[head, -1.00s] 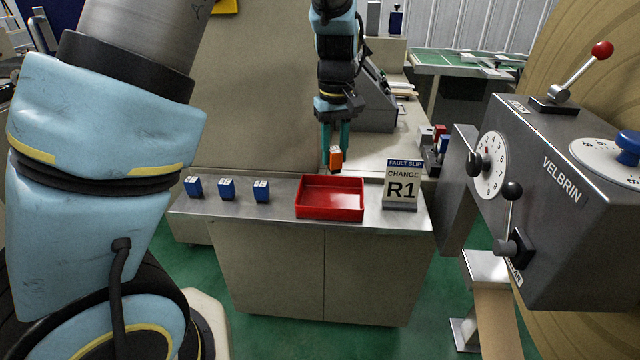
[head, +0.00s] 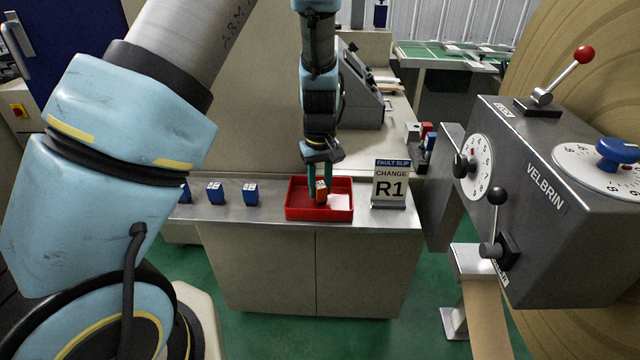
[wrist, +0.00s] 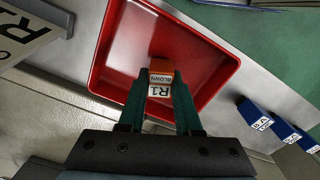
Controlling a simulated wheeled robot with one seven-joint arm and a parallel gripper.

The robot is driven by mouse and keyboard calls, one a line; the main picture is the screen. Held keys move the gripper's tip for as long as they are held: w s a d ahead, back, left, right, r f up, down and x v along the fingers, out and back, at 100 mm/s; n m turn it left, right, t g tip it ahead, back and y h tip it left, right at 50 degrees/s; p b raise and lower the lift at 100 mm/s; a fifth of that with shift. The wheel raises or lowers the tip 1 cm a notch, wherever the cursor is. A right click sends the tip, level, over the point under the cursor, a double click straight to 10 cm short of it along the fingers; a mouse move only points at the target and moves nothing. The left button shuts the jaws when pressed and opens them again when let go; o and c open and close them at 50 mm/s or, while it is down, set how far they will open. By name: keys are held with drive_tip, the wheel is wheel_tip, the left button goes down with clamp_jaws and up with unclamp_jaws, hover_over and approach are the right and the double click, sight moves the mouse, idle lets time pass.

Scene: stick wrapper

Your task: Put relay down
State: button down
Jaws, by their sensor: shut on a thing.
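My gripper (head: 319,188) is shut on an orange relay (head: 321,191), with one green finger on each side of it.
Several blue relays (head: 215,193) stand left of the tray on the metal counter. A "FAULT SLIP CHANGE R1" sign (head: 391,184) stands just right of it. The grey VELBRIN machine (head: 540,200) with levers and dials is at the right.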

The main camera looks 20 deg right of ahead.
sight(320, 184)
drive_tip(key=c, duration=0.6)
unclamp_jaws()
wheel_tip(320, 184, up, 12)
drive_tip(key=b, duration=0.2)
drive_tip(key=s+a, duration=0.2)
drive_tip(key=a, duration=1.3)
drive_tip(key=s+a+t, duration=0.1)
drive_tip(key=s+a, duration=0.2)
drive_tip(key=a, duration=1.2)
drive_tip(key=shift+a+m+t, duration=0.3)
